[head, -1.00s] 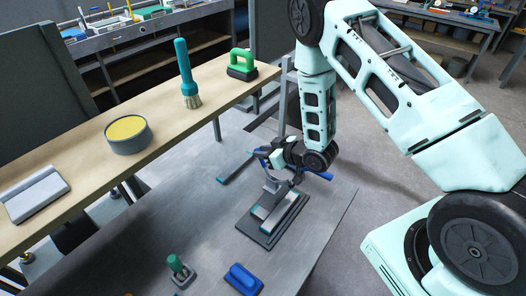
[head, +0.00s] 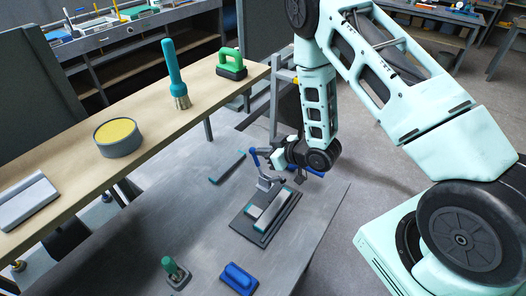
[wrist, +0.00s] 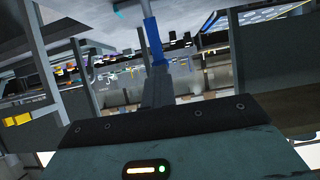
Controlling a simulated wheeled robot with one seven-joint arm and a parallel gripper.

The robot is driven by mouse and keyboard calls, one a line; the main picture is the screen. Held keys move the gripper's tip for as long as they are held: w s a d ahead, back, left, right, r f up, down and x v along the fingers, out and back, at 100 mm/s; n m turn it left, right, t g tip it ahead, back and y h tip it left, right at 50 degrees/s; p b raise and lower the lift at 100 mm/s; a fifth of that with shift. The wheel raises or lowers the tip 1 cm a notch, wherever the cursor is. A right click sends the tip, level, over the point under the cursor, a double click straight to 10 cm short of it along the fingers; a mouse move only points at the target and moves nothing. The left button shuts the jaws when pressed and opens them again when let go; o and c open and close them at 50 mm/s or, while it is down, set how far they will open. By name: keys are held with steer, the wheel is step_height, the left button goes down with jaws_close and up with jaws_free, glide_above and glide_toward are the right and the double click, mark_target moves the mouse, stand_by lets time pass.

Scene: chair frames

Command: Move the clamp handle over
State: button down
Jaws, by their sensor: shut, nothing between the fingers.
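The clamp (head: 266,183) stands at the far end of a dark base plate on the grey bench in the head view. My gripper is shut and empty, close beside the clamp. Whether it touches the handle is hard to tell. Its fingertips are small and partly hidden against the clamp.
A blue-handled block (head: 239,278) and a green-knobbed piece (head: 176,272) are near the front. The wooden shelf (head: 75,177) at left holds a brush (head: 173,70), a yellow-topped tin (head: 117,138) and a green-handled block (head: 231,63).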

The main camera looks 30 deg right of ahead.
steer(key=shift+s+d+r, duration=0.2)
steer(key=shift+s+d, duration=0.2)
steer(key=shift+s, duration=0.3)
steer(key=shift+s+d+r, duration=0.15)
steer(key=shift+s+d, duration=0.25)
steer(key=shift+s, duration=0.25)
steer(key=c, duration=2.1)
jaws_free()
steer(key=o, duration=0.4)
steer(key=shift+s, duration=0.1)
steer(key=shift+p+v, duration=4.5)
steer(key=shift+v, duration=4.1)
